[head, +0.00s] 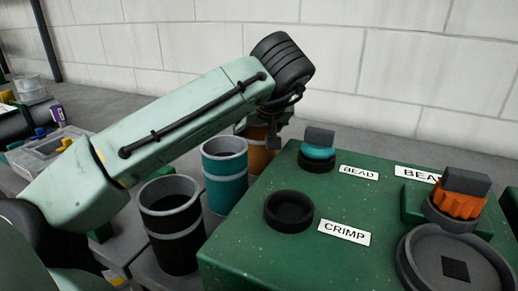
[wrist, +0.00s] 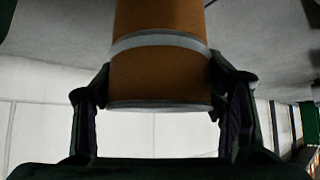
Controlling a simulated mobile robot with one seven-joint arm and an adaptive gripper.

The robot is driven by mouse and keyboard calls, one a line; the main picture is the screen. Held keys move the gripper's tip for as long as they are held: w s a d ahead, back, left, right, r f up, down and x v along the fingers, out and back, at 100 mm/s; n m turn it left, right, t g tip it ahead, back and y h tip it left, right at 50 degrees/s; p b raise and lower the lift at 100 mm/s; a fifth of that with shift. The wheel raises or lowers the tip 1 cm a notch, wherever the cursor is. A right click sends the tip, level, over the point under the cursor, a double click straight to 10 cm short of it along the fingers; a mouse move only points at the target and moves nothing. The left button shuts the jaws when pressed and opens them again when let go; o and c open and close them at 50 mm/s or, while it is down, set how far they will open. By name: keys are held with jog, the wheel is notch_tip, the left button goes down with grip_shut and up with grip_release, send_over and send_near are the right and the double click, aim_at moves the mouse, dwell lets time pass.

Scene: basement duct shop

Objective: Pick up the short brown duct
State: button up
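The short brown duct (head: 262,160) stands behind the teal duct in the head view, partly hidden by it and by my gripper (head: 268,128). In the wrist view the brown duct (wrist: 160,75) fills the top middle, with a pale grey band and a grey rim. My gripper's fingers (wrist: 160,88) lie one on each side of it, and both appear to touch its wall. The finger pads are dark and their contact is partly hidden. I cannot tell whether the duct is clear of its support.
A teal duct (head: 224,172) and a black duct (head: 171,222) stand close in front. A green bench (head: 240,250) at right carries labelled fittings, a black ring (head: 289,211) and a grey round dish (head: 420,265). A clear bin (head: 40,150) stands at left. A block wall is behind.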

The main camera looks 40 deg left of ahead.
jog(key=c, duration=1.1)
jog(key=shift+c, duration=0.2)
jog(key=shift+r, duration=0.1)
